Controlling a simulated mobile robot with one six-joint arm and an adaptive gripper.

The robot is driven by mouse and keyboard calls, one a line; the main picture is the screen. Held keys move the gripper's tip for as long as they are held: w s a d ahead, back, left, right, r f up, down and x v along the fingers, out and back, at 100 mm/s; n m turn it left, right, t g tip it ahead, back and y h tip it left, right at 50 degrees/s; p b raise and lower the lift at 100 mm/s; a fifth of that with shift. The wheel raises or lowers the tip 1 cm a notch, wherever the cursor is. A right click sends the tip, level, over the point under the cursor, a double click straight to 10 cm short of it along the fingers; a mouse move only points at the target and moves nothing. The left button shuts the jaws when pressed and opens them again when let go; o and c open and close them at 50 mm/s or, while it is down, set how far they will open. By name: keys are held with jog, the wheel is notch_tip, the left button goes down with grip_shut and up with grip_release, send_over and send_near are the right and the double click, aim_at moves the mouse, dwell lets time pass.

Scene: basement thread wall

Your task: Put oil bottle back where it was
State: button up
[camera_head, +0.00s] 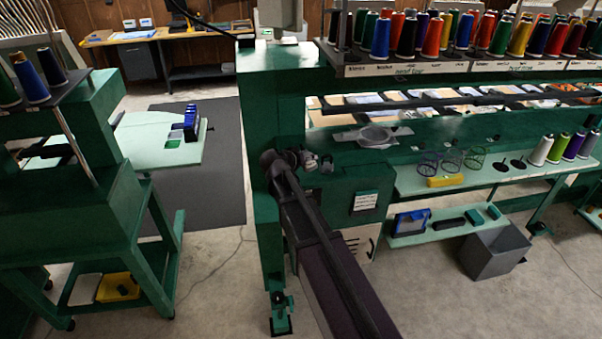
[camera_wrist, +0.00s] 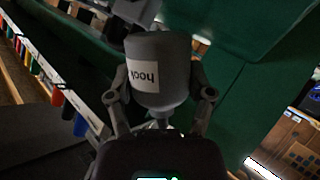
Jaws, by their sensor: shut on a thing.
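A grey bottle (camera_wrist: 157,60) with a white label fills the top middle of the wrist view. The label's dark word appears upside down and looks like "hook". My gripper (camera_wrist: 161,98) is shut on this bottle, with one finger on each side of it. In the head view my gripper (camera_head: 310,161) is at the front of the green machine (camera_head: 290,95), near its left upright. The bottle cannot be made out clearly there. I cannot tell from these frames whether the bottle touches anything besides the fingers.
A green shelf (camera_head: 470,180) on the right carries a yellow block (camera_head: 445,181), wire baskets and thread cones. A lower shelf (camera_head: 410,238) holds a blue-framed box and dark items. A grey bin (camera_head: 494,252) stands on the floor. Several thread cones line the top rack.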

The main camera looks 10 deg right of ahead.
jog(key=s+r+m+t, duration=0.1)
jog(key=s+m, duration=0.5)
jog(key=s, duration=0.7)
jog(key=shift+s+r+m+h, duration=0.3)
jog(key=shift+s+r+h, duration=0.1)
jog(key=shift+r, duration=0.15)
jog(key=shift+w, duration=0.1)
jog(key=b, duration=0.2)
send_over(301, 172)
jog(key=s, duration=0.2)
jog(key=shift+w+d+f, duration=0.1)
jog(key=shift+w+f, duration=0.15)
jog(key=shift+f, duration=0.45)
jog(key=shift+w, duration=0.4)
jog(key=shift+w+f+b, duration=0.25)
jog(key=shift+f+b, duration=0.35)
jog(key=shift+f, duration=0.1)
jog(key=shift+f+b, duration=1.15)
jog(key=shift+f, duration=0.2)
